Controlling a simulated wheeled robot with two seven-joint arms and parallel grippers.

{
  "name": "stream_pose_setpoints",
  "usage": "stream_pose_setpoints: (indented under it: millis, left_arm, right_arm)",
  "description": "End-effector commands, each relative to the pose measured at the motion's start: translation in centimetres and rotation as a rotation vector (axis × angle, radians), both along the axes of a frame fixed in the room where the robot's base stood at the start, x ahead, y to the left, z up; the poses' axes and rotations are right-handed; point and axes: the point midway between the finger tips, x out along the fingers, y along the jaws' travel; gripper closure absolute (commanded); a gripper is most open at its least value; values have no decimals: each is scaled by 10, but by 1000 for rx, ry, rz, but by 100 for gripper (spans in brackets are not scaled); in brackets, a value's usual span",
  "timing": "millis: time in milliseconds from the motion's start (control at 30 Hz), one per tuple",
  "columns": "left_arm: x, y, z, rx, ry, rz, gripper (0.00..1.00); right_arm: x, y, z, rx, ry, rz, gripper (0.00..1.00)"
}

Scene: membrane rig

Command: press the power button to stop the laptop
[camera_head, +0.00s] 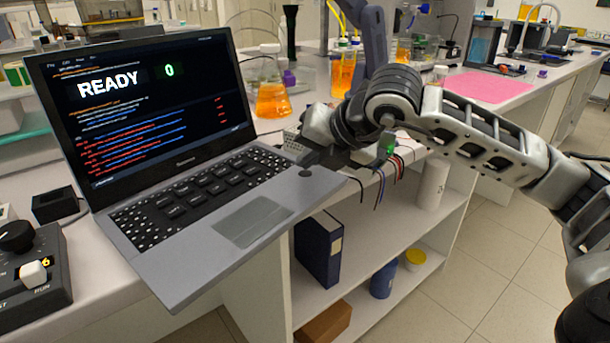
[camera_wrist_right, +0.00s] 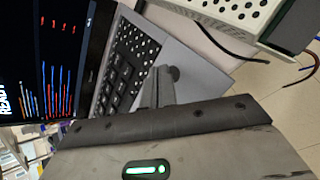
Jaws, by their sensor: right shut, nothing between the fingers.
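The open laptop (camera_head: 180,262) rests on the bench, and its screen (camera_head: 150,105) reads READY with a green 0. A small dark round button (camera_head: 305,173) sits on the laptop deck, right of the keyboard. It also shows in the right wrist view (camera_wrist_right: 174,72). My right gripper (camera_head: 308,158) is shut and empty, with its tips at the deck close beside the button. In the right wrist view its closed fingers (camera_wrist_right: 161,80) end just next to the button; whether they touch it I cannot tell. My left gripper is not in view.
A control box (camera_head: 35,285) with a black knob and white switch stands left of the laptop. A flask of orange liquid (camera_head: 272,98) stands behind it. A perforated pale box (camera_wrist_right: 215,15) and cables lie close to my right gripper. Shelves are below the bench.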

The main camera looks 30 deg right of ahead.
Motion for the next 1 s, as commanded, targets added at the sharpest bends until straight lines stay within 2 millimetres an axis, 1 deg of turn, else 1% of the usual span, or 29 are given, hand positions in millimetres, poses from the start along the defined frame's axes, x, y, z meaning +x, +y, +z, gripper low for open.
stream_pose_setpoints:
  millis: [333,1000]
  left_arm:
    - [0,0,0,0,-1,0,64]
    - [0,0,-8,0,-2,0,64]
  right_arm:
    - [0,0,0,0,-1,-1,100]
    - [0,0,-5,0,-1,0,100]
